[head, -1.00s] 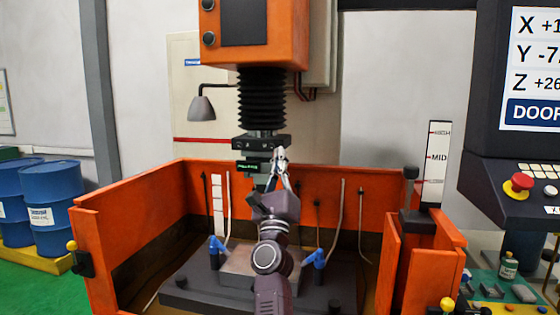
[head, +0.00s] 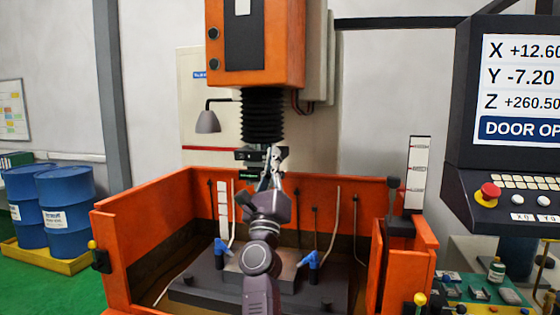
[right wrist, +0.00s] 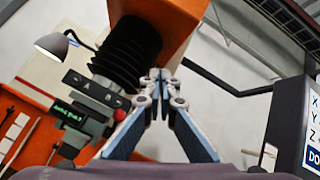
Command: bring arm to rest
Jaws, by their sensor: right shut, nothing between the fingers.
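My right gripper (head: 272,158) is raised in front of the machine head, just below the black bellows (head: 263,116). Its fingertips meet and nothing shows between them; the shut fingers also show in the right wrist view (right wrist: 158,76). The dark tool holder (head: 250,156) with a small green display hangs behind and to the left of the fingers. In the right wrist view the holder (right wrist: 88,90) shows left of the fingers; whether they touch it, I cannot tell. My left gripper is not in view.
The orange tank (head: 135,240) surrounds a dark work table (head: 200,290) with blue-handled clamps (head: 222,247). A control panel (head: 510,110) stands at the right, above a bench with small items. Blue drums (head: 66,205) stand at the far left. A lamp (head: 208,121) hangs left of the bellows.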

